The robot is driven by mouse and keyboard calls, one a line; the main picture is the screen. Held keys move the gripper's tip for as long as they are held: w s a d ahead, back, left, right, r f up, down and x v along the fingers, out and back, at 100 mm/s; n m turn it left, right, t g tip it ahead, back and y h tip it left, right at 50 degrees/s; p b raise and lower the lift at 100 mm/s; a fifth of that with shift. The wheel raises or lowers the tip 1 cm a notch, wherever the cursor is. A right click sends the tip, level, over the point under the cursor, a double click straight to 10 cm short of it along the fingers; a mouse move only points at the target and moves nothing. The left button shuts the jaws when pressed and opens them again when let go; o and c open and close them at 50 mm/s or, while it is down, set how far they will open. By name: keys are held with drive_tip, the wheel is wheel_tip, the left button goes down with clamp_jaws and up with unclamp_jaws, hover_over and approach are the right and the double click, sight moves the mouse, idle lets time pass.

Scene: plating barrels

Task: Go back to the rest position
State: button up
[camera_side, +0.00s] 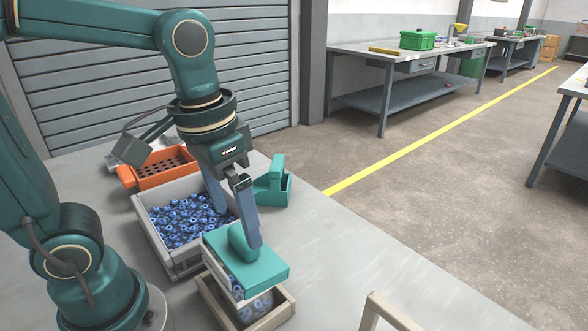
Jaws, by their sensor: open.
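My gripper (235,230) points down over the table, with its two fingers spread apart. The nearer finger reaches down beside the knobbed top of a teal lid (268,275). I cannot tell whether it touches the knob. The lid sits on a pale barrel with blue rings (258,304) inside it. The barrel stands in a beige tray (288,309). The farther finger is in front of a grey bin (168,259) full of blue rings (183,221).
An orange rack with dark holes (160,172) lies behind the bin. A teal holder (276,186) stands to the bin's right. A beige frame (385,312) rises at the front edge. The table's right part (360,245) is clear. Workbenches stand far off.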

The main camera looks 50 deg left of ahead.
sight(240, 235)
drive_tip(key=shift+s+r, duration=0.1)
drive_tip(key=shift+r, duration=0.3)
drive_tip(key=shift+w+f, duration=0.15)
drive_tip(key=shift+f, duration=1.15)
drive_tip(key=shift+w+f, duration=0.15)
drive_tip(key=shift+f, duration=1.15)
drive_tip(key=shift+r, duration=0.35)
drive_tip(key=shift+r, duration=0.1)
drive_tip(key=shift+w+r, duration=0.15)
drive_tip(key=shift+r, duration=2.9)
drive_tip(key=w+f, duration=0.2)
drive_tip(key=w, duration=0.7)
drive_tip(key=w+d+f, duration=0.1)
drive_tip(key=w+f, duration=0.2)
drive_tip(key=w, duration=0.5)
drive_tip(key=shift+w+d+f, duration=0.2)
drive_tip(key=shift+w+f, duration=0.05)
drive_tip(key=shift+w, duration=0.1)
